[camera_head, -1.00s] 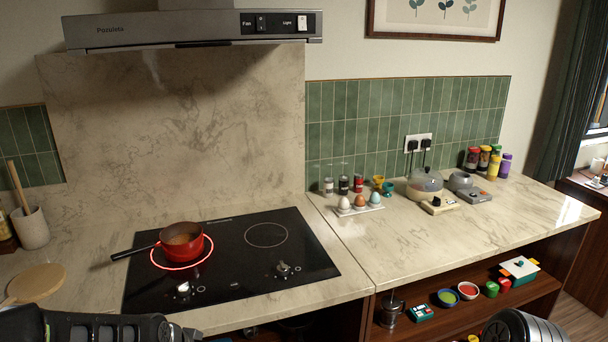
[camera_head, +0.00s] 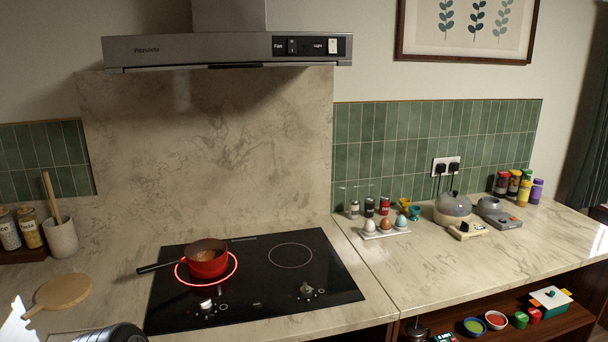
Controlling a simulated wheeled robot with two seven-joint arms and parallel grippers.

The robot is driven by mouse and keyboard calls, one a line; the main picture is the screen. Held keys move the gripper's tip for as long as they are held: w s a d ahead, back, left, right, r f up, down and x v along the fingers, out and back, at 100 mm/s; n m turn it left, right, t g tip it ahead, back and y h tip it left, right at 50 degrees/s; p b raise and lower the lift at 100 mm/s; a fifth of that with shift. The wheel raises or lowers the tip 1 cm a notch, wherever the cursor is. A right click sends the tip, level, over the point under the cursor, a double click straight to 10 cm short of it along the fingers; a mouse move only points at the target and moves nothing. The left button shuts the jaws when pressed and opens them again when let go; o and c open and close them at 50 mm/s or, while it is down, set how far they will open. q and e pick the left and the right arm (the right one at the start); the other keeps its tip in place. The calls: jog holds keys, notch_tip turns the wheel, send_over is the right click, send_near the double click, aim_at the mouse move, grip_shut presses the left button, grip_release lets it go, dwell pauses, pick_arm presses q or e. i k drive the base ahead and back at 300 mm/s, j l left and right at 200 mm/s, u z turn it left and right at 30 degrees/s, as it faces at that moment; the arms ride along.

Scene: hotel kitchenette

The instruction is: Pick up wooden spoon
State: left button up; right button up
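A wooden spoon handle (camera_head: 49,192) sticks up out of a cream utensil crock (camera_head: 62,238) at the left of the counter. The spoon's lower part is hidden inside the crock, and I cannot tell how many utensils are in it. Part of my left arm shows at the bottom left edge, below the round wooden board. Neither gripper's fingers are in view.
A red pan (camera_head: 207,262) sits on a glowing ring of the black hob (camera_head: 262,287), handle pointing left. A round wooden board (camera_head: 63,292) lies in front of the crock. Spice jars (camera_head: 29,228) stand left of it. An egg tray (camera_head: 385,232) is to the right.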

aim_at(47, 176)
jog(key=u, duration=1.5)
